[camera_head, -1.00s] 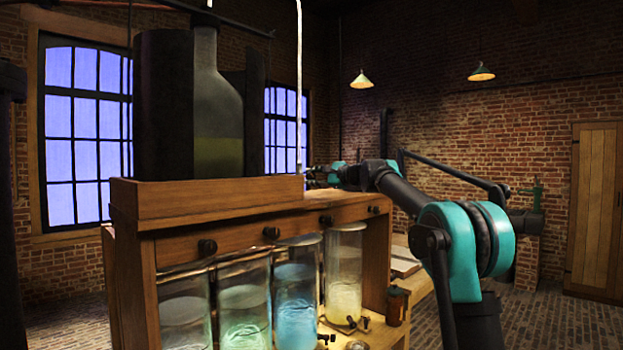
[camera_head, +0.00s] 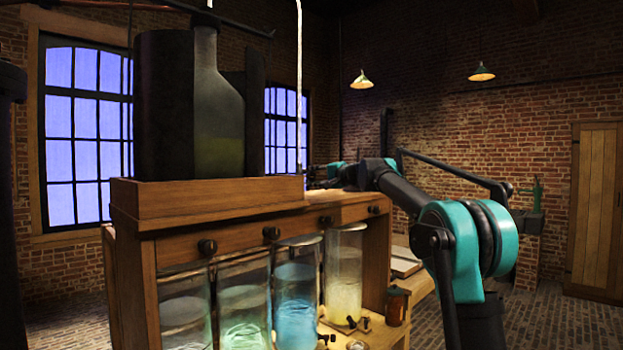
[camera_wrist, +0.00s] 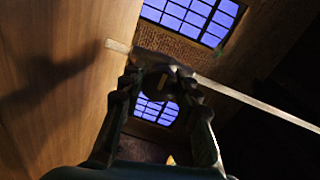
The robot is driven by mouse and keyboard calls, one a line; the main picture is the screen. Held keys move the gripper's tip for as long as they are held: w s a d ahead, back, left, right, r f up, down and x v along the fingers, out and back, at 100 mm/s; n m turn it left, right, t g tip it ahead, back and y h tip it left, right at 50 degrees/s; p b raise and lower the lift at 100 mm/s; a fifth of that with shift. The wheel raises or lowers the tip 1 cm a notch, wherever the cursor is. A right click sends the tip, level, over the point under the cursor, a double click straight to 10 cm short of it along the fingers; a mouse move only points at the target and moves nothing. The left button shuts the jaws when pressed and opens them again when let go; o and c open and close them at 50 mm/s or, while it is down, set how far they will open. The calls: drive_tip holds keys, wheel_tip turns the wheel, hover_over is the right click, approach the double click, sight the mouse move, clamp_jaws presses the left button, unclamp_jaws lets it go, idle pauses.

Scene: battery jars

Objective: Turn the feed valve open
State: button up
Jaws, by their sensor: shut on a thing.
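In the wrist view my gripper (camera_wrist: 160,84) is shut on a dark, rounded piece with a pale tan mark, which I take to be the feed valve (camera_wrist: 163,74). A pale straight pipe (camera_wrist: 245,98) runs slantwise behind it. In the head view my gripper (camera_head: 314,178) is small and dark at the back of the wooden cabinet top, close to the foot of the pale upright pipe (camera_head: 299,85). The valve cannot be made out there, and how far it is turned cannot be told.
A wooden cabinet (camera_head: 245,237) with dark knobs stands over several glass jars with glowing liquid, one of them yellow (camera_head: 343,280). A large glass bottle (camera_head: 218,110) stands in a wooden tray (camera_head: 205,197) on top. A small amber jar (camera_head: 397,306) stands at the right.

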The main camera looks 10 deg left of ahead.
idle(0.4)
drive_tip(key=o, duration=1.2)
drive_tip(key=shift+c, duration=0.2)
drive_tip(key=v, duration=1.2)
